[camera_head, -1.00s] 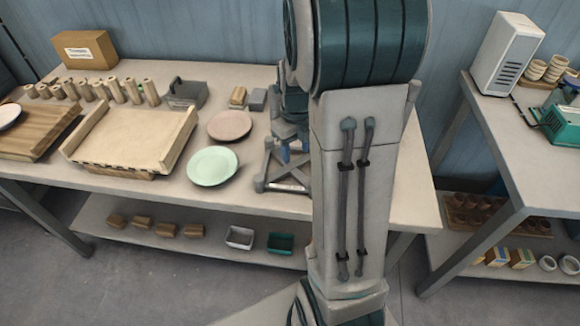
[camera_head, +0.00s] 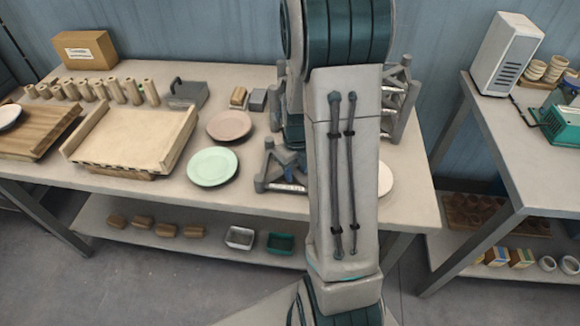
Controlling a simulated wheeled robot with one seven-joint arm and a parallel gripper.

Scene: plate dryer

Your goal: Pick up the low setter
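A low grey frame of posts and bars, which looks like the low setter (camera_head: 272,181), stands on the table at the front, left of my arm. My arm hides its right part. A taller grey lattice frame (camera_head: 401,97) shows at the right behind my arm, partly covered. A teal wrist part of my arm shows just above the low frame, with a small blue patch near it. My gripper's fingers are hidden behind my arm, so I cannot tell whether they touch the frame.
A green plate (camera_head: 212,166) and a pink plate (camera_head: 229,126) lie left of the low frame. A white round piece (camera_head: 385,179) shows right of my arm. A wide wooden tray (camera_head: 133,137) lies farther left. The table's front right is clear.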

